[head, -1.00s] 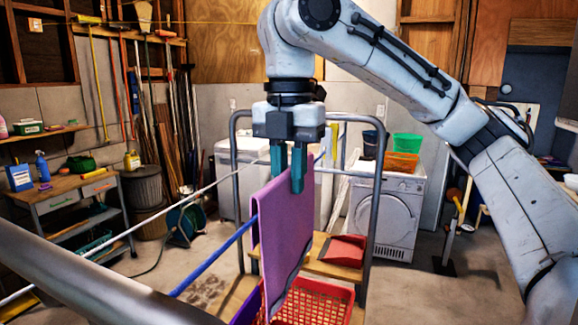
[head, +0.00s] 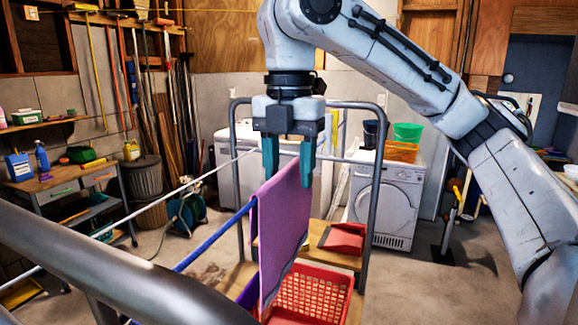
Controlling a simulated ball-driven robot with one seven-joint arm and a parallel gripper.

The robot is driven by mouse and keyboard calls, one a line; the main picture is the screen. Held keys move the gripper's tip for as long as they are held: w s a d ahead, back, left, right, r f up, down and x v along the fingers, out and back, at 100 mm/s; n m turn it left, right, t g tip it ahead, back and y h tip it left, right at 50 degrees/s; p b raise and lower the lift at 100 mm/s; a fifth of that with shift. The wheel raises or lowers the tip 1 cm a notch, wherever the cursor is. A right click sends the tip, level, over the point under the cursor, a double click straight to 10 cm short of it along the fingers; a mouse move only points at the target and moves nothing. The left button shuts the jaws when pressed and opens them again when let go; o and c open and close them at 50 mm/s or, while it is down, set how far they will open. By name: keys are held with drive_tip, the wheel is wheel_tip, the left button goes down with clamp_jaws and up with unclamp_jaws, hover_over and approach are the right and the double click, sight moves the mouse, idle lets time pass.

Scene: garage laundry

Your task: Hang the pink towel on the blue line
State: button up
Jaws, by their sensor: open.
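The pink towel (head: 284,225) hangs draped over the blue line (head: 216,236), its front half facing right and reaching down to a red basket. The blue line runs from the lower left up to the towel's top edge. My gripper (head: 287,172) is open, with its teal fingers apart at the upper part of the towel. The towel's top edge lies between or just behind the fingers; I cannot tell whether they touch it.
A white line (head: 196,186) runs left of the blue one. A grey metal frame (head: 371,215) stands around a wooden shelf with a red dustpan (head: 343,239). The red basket (head: 312,294) is below the towel. A white dryer (head: 384,203) stands behind. A thick grey bar (head: 110,270) crosses the lower left.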

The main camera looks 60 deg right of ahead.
wheel_tip(320, 180, up, 11)
idle(0.7)
drive_tip(key=shift+f, duration=0.15)
